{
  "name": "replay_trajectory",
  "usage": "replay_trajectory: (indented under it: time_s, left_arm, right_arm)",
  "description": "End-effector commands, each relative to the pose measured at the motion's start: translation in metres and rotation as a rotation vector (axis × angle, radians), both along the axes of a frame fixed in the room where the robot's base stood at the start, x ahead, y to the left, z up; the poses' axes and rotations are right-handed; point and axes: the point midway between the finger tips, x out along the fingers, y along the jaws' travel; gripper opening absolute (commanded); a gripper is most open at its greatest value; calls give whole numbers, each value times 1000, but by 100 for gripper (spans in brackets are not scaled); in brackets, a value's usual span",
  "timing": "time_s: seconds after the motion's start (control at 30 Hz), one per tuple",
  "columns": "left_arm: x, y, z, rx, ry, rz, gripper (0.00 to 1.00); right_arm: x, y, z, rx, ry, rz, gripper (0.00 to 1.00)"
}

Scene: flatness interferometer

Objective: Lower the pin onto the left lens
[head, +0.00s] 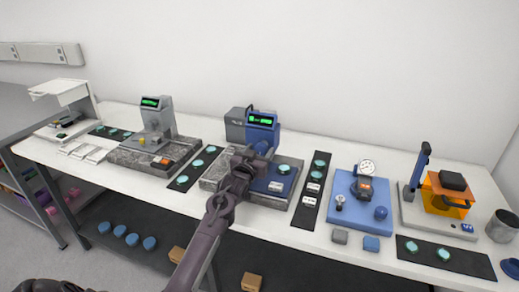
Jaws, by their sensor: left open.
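My left gripper (255,158) reaches in over the middle of the bench, in front of a blue instrument (262,122) with a green display. It is open, and I see nothing held in it. The gripper and wrist cover part of the instrument, so I cannot make out a pin there. A teal lens (284,169) sits on the blue plate to the right of the gripper. A grey instrument (158,120) with a green display stands further left on a granite slab. I cannot tell which lens is the left one. My right gripper is not in view.
Dark mats with teal lenses lie left (197,168) and right (312,190) of the blue instrument. A blue dial gauge stand (360,200), an orange-shielded press (446,195) and a metal cup (502,226) stand further right. A lower shelf holds blue pucks (133,239).

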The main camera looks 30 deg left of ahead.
Motion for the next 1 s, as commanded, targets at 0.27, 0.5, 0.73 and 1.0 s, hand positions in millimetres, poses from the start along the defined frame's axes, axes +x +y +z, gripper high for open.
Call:
replay_trajectory:
  time_s: [0.27,0.5,0.73,1.0]
  left_arm:
    - [7,1,0,1,-1,-1,59]
    - [7,1,0,0,0,-1,44]
    - [7,1,0,0,0,0,15]
    - [7,1,0,-30,-6,0,15]
  right_arm:
    - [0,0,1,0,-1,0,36]
    - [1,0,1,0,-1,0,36]
    - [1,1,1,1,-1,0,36]
    - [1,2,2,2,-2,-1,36]
